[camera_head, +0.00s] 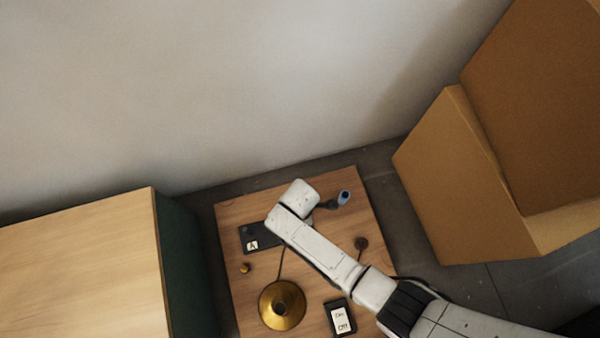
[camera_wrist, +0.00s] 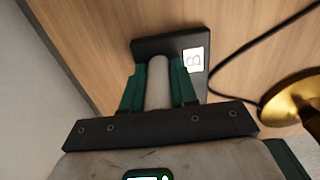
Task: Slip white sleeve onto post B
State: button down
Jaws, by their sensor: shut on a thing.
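The white sleeve (camera_wrist: 158,75) is between the two green fingers of my gripper (camera_wrist: 158,82) in the wrist view, and the gripper is shut on it. The sleeve overlaps a dark plate (camera_wrist: 143,47) with a white label B (camera_wrist: 193,59). Post B itself does not show, and I cannot tell whether the sleeve is around it or only above it. In the head view my arm's end covers the fingers and the sleeve. A dark block (camera_head: 256,230) with a label A (camera_head: 252,245) shows left of my arm.
A brass lamp base (camera_head: 282,305) with a dark cord stands at the table's front. A blue-topped item (camera_head: 344,197) stands at the back right.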

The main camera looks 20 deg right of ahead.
jog(key=c, duration=0.8)
grip_release()
notch_tip(320, 180, up, 11)
jog(key=p, duration=0.6)
jog(key=shift+f+p, duration=0.1)
jog(key=shift+p, duration=0.25)
jog(key=s+d+r+m+t, duration=0.1)
jog(key=s+d+r+m, duration=0.5)
jog(key=d+r+m, duration=0.4)
jog(key=s+d+r+m, duration=0.7)
jog(key=d+r+m, duration=0.1)
jog(key=d+r, duration=0.25)
notch_tip(320, 180, up, 31)
jog(key=p, duration=3.1)
jog(key=shift+d+f, duration=0.2)
jog(key=shift+d, duration=0.1)
